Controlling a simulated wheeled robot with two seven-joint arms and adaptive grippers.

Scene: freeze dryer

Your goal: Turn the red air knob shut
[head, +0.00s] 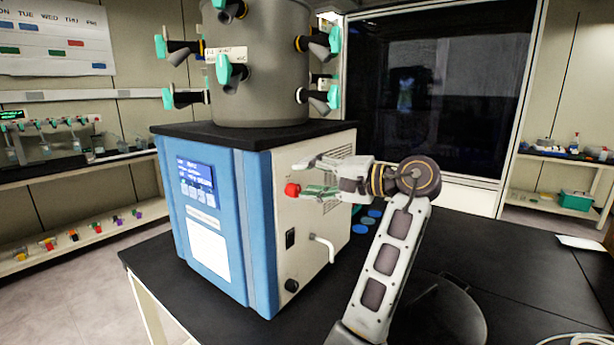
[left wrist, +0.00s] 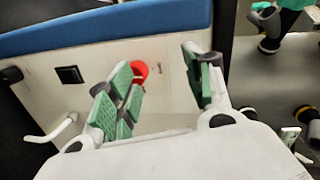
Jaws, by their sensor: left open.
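The red air knob (head: 292,189) sticks out from the cream side panel of the freeze dryer (head: 217,220). In the left wrist view the red knob (left wrist: 140,72) shows beside the green-padded finger on the left, which partly covers it. My left gripper (head: 303,178) is open at the side panel, its fingers spread. In the head view its lower finger is close to the knob; I cannot tell if they touch. In the left wrist view the gripper (left wrist: 158,62) has a wide gap between its fingers. My right gripper is not in view.
A black switch (head: 290,238), a bent white pipe (head: 322,247) and a black knob (head: 291,285) sit below on the same panel. A grey drum (head: 262,90) with several teal-handled valves stands on top. The black table (head: 510,275) is largely clear at right.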

